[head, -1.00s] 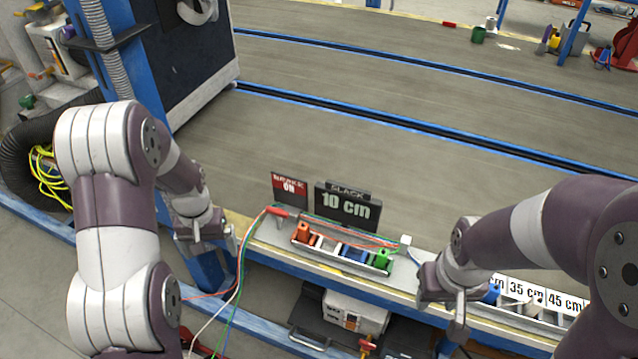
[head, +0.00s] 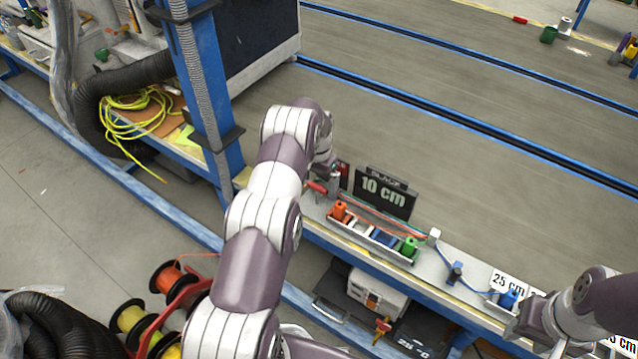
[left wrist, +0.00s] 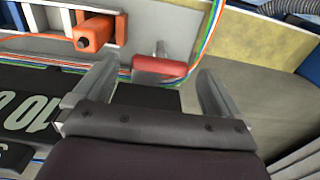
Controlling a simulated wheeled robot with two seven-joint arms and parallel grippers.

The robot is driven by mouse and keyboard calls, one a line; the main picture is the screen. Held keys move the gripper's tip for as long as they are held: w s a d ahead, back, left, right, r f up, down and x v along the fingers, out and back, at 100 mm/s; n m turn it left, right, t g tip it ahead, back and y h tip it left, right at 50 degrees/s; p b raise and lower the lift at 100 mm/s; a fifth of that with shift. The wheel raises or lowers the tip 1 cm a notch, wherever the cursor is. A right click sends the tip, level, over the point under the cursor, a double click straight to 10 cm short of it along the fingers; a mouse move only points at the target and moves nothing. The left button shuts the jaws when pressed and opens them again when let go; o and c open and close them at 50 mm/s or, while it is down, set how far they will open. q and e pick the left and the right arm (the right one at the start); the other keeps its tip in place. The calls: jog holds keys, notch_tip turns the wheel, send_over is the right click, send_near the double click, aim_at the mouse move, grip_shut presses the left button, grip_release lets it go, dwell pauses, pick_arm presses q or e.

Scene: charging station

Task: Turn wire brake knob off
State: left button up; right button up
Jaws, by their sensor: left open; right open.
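The red brake knob (head: 317,187) is a short red cylinder at the left end of the bench shelf. In the left wrist view the red knob (left wrist: 160,66) lies crosswise, on a grey metal stem, ahead of my fingers. My left gripper (head: 333,183) is open and hangs close beside the knob. In the left wrist view the open left gripper (left wrist: 153,78) has a finger on either side of the knob's line; I cannot tell if they touch it. The red brake sign (head: 344,172) is mostly hidden by my left gripper. My right gripper (head: 524,328) is open at the lower right.
The black slack sign (head: 385,192) reads 10 cm. A holder of colored spools (head: 372,238) and colored wires stand right beside the knob. Length labels (head: 509,283) line the right. A blue post (head: 205,95) stands at the left, and wire reels (head: 150,315) sit at lower left.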

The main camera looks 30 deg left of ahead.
pick_arm(q)
jog(key=shift+f, duration=0.55)
jog(key=c, duration=1.1)
jog(key=shift+o, duration=0.2)
jog(key=shift+n, duration=0.3)
jog(key=n+b, duration=0.1)
jog(key=n, duration=0.2)
jog(key=shift+n, duration=0.3)
jog(key=n+b, duration=0.1)
jog(key=n, duration=0.3)
jog(key=shift+n, duration=0.3)
jog(key=n+b, duration=0.1)
jog(key=n, duration=0.4)
jog(key=shift+n, duration=2.1)
